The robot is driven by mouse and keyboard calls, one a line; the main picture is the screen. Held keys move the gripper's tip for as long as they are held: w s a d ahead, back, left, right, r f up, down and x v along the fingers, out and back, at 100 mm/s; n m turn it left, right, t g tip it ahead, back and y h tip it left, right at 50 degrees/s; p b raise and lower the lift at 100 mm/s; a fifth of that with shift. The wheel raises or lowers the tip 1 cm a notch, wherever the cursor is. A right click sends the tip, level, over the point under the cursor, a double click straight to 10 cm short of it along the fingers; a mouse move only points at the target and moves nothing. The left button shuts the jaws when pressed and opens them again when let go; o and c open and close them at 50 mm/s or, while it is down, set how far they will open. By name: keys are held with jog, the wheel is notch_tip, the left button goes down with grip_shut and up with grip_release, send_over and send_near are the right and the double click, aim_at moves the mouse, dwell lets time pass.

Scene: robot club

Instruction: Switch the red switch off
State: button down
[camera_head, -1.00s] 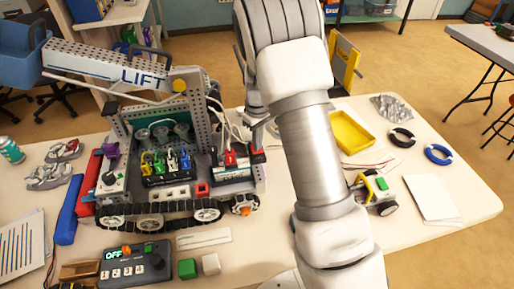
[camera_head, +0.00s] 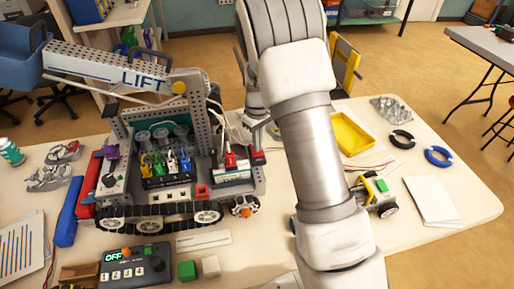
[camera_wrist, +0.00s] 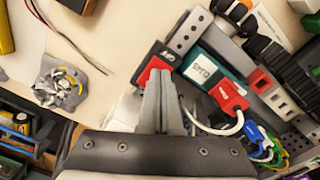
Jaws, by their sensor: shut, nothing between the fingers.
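The red switch (camera_wrist: 152,70) sits in a black housing at the end of the robot vehicle's chassis. In the wrist view it is partly hidden behind my fingertips. In the head view the red switch (camera_head: 258,157) is a small red and black block at the right end of the vehicle. My gripper (camera_wrist: 161,80) is shut and empty, its fingertips right at the switch; I cannot tell whether they touch it. In the head view my gripper (camera_head: 256,132) points down just above the switch, partly hidden by my arm. The rocker's position is unclear.
A red plug (camera_wrist: 228,95) with a white cable lies close beside my fingers. The tracked vehicle with its LIFT boom (camera_head: 140,76) fills the left of the table. A yellow tray (camera_head: 352,134) and a small wheeled car (camera_head: 380,195) are to the right.

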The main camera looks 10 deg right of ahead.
jog(key=shift+r+p, duration=1.6)
jog(key=shift+r, duration=1.3)
jog(key=s+r+m+t, duration=0.1)
jog(key=s+r+m, duration=0.1)
jog(key=s+r, duration=0.55)
jog(key=s+r+m+t, duration=0.15)
jog(key=s+r, duration=0.35)
jog(key=r, duration=0.6)
jog(key=s+r+m+t, duration=0.1)
jog(key=s+r, duration=0.1)
jog(key=s, duration=0.6)
jog(key=s+r+m+t, duration=0.1)
jog(key=s+r+t, duration=0.1)
jog(key=s, duration=0.6)
jog(key=shift+a+m, duration=0.15)
jog(key=shift+m, duration=0.1)
